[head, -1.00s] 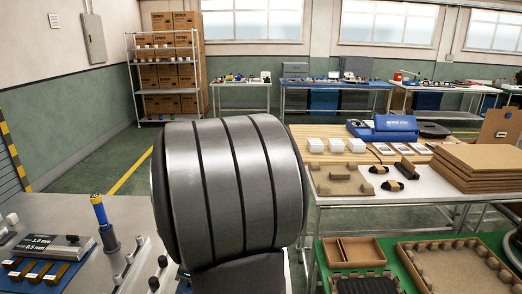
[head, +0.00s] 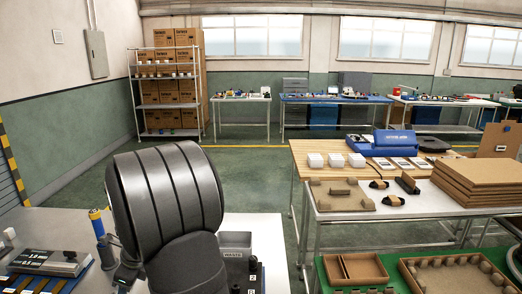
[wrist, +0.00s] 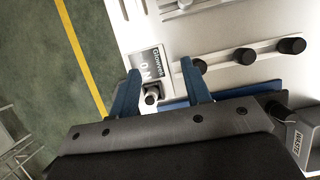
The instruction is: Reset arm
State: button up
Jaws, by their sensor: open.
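My gripper (wrist: 160,68) shows in the wrist view with its two blue fingers apart, over the pale bench top (wrist: 135,30). A small white and dark piece (wrist: 151,96) sits in the gap between the fingers, in front of a grey label plate (wrist: 149,62). No finger visibly grips it; whether one touches it I cannot tell. In the head view my dark arm covers the middle left, and the fingers are not clearly seen there.
A rail with several black knobs (wrist: 246,57) lies right of the fingers. A table with flat cardboard (head: 490,170) is farther right.

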jog(key=s+a+f, duration=0.2)
jog(key=a+f, duration=0.2)
jog(key=a, duration=0.4)
jog(key=shift+s, duration=0.35)
jog(key=shift+f, duration=0.1)
jog(key=o, duration=1)
jog(key=shift+c, duration=0.2)
jog(key=shift+o, duration=1.4)
jog(key=shift+r, duration=0.2)
jog(key=s+d+r+h, duration=0.2)
jog(key=d+r+h, duration=0.2)
jog(key=d+r, duration=0.95)
notch_tip(320, 180, down, 9)
jog(key=shift+f, duration=0.1)
